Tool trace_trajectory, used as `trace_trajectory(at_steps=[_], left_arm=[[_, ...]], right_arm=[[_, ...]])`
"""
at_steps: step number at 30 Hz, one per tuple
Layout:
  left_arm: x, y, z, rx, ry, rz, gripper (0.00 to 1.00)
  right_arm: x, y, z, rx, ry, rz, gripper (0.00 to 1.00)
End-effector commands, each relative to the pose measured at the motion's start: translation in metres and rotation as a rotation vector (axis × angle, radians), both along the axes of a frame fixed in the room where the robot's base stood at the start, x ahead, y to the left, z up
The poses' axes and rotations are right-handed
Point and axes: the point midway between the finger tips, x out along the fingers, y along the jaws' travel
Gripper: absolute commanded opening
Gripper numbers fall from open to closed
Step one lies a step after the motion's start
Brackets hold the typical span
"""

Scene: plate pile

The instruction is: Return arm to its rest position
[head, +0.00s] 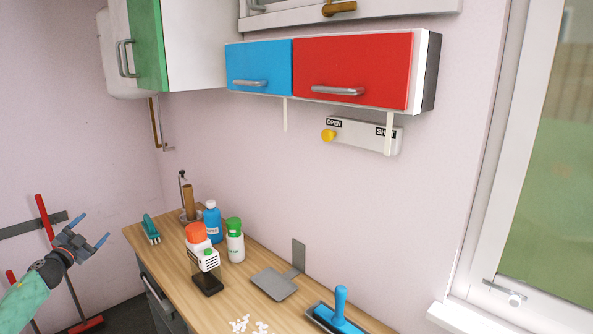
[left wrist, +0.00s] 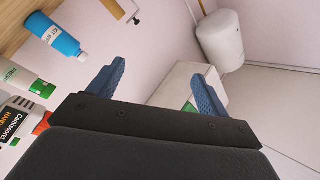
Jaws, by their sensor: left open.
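My left gripper (head: 90,231) is at the left of the head view, with its arm coming in from the lower left. Its two blue fingers are spread apart with nothing between them. It is in the air, left of the wooden counter (head: 215,285) and touching nothing that I can see. In the left wrist view the open fingers (left wrist: 160,90) show against the wall and a white cabinet. My right gripper is in neither view.
Red-handled tools (head: 44,217) hang behind my left gripper. Cabinets (head: 355,70) hang above.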

Motion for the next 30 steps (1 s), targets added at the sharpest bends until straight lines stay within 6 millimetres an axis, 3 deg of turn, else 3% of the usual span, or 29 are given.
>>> trace_trajectory(at_steps=[5,9,13,21,29,30], left_arm=[[-0.003,0.054,-0.007,-0.040,0.036,0.282,0.78],[-0.014,0.091,-0.027,-0.066,0.135,0.489,0.78],[-0.029,0.115,-0.051,-0.084,0.260,0.639,0.78],[-0.056,0.136,-0.089,-0.102,0.482,0.799,0.78],[-0.078,0.141,-0.118,-0.111,0.671,0.873,0.78],[-0.079,0.133,-0.132,-0.113,0.678,0.864,0.78]], right_arm=[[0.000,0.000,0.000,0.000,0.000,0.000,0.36],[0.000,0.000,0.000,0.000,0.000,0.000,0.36],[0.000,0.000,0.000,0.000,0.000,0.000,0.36],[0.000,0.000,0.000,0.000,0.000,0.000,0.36],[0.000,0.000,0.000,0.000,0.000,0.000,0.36],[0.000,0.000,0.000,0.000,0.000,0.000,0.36]])
